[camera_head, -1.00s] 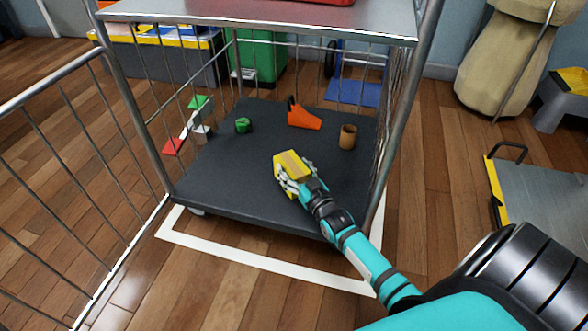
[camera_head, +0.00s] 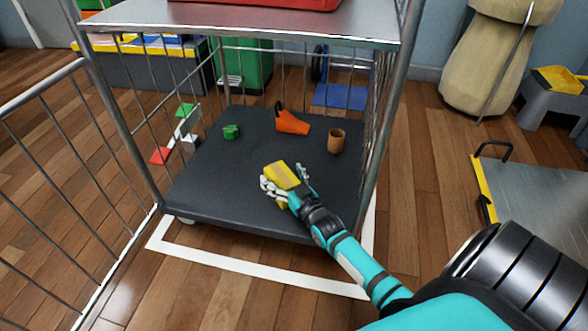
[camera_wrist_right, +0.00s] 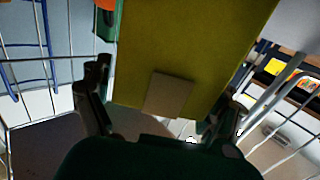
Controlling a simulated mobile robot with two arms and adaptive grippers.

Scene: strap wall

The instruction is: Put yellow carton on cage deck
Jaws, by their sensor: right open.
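The yellow carton (camera_head: 282,174) with a tan patch is at the front right part of the dark cage deck (camera_head: 215,185). It looks tilted; I cannot tell whether it rests fully on the deck. My right gripper (camera_head: 286,186) is open, its fingers spread on either side of the carton's near end. In the right wrist view the carton (camera_wrist_right: 190,45) fills the space ahead of the open gripper (camera_wrist_right: 160,105). The carton's underside is hidden. My left gripper is out of view.
On the deck stand a green object (camera_head: 231,131), an orange wedge-like object (camera_head: 292,123) and a brown cup (camera_head: 336,140). A metal shelf (camera_head: 250,22) hangs above. Wire sides and posts bound the cage; an open wire gate (camera_head: 70,180) is at left.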

